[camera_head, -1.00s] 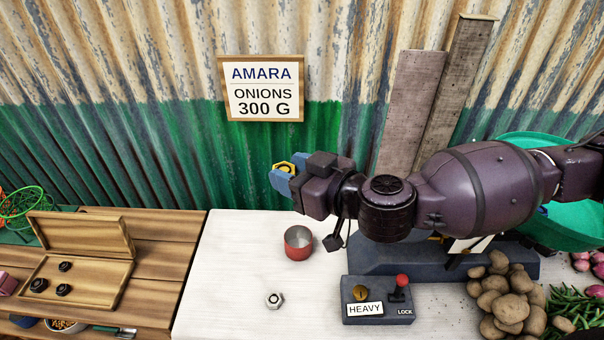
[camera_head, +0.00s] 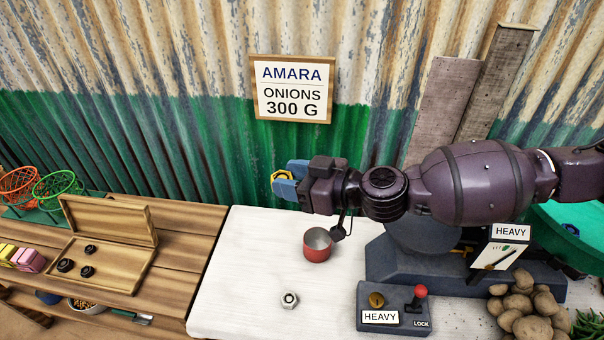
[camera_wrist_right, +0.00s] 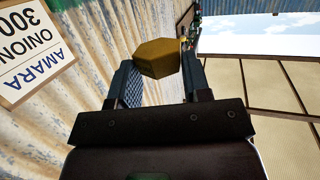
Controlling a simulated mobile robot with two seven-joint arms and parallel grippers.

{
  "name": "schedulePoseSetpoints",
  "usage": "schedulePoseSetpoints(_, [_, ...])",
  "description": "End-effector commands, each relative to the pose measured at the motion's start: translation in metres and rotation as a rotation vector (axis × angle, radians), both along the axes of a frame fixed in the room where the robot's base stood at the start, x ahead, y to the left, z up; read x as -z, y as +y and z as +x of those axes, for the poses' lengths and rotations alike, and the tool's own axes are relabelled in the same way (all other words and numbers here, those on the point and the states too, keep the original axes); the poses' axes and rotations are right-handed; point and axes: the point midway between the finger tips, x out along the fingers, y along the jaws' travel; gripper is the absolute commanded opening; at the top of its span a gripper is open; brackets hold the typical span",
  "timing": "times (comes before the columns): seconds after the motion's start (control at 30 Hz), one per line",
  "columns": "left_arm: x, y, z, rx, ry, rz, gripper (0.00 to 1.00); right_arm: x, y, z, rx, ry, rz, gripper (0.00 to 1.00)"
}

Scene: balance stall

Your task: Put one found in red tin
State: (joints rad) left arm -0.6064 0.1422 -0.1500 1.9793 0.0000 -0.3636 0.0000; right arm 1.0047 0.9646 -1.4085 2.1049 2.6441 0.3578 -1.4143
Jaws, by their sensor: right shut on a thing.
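The right wrist view also shows the nut (camera_wrist_right: 158,58) between the fingers. The red tin (camera_head: 317,246) stands open and upright on the white table, below and a little right of the gripper in the head view. I see nothing inside it, though its floor is partly hidden. A silver nut (camera_head: 289,299) lies on the table in front of the tin. My left gripper is out of view.
A dark box with a red lever (camera_head: 394,307) and a blue-grey scale with a dial card (camera_head: 500,254) stand right of the tin. Potatoes (camera_head: 528,310) lie at the right. An open wooden case (camera_head: 127,270) with black weights is at the left. The sign (camera_head: 292,88) reads AMARA ONIONS 300 G.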

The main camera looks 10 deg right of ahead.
Motion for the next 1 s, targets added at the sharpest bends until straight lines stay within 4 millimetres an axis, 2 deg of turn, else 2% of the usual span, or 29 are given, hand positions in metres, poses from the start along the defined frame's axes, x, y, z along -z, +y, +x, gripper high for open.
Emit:
schedulePoseSetpoints(0.37, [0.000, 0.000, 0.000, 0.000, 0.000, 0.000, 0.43, 0.011, 0.009, 0.009, -0.091, 0.000, 0.002, 0.07])
schedulePoseSetpoints(1.0, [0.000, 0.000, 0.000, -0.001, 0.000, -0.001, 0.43, 0.012, -0.013, 0.001, -0.353, 0.003, 0.004, 0.07])
